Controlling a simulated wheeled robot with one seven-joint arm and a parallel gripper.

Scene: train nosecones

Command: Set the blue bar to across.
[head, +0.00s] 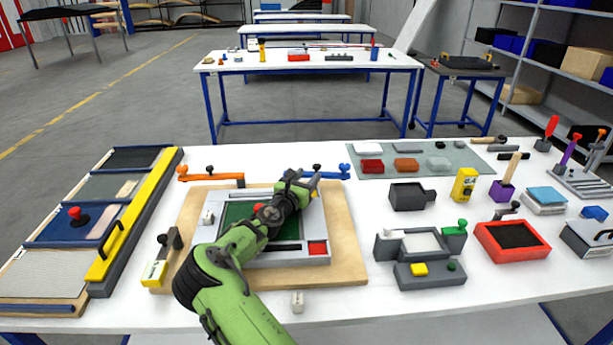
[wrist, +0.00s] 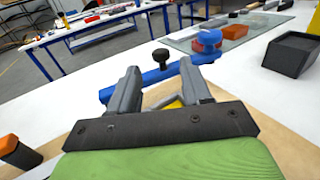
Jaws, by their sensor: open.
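The blue bar (head: 328,176) lies behind the back right corner of the wooden board, with a raised blue knob at its right end. In the wrist view the blue bar (wrist: 172,73) runs slantwise, rising to the right, just beyond my fingertips. A black knob (wrist: 161,56) stands behind its middle. My gripper (head: 314,182) is open, close in front of the bar; in the wrist view its two fingers (wrist: 159,72) are spread with no object held. I cannot tell whether they touch the bar. My gripper hides part of the bar in the head view.
An orange bar (head: 212,177) lies behind the board (head: 350,260), left of my gripper. A grey-framed panel (head: 290,258) sits on the board under my arm. A glass mat (head: 400,150) with coloured blocks is behind right. A dark grey bin (head: 408,197) stands right.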

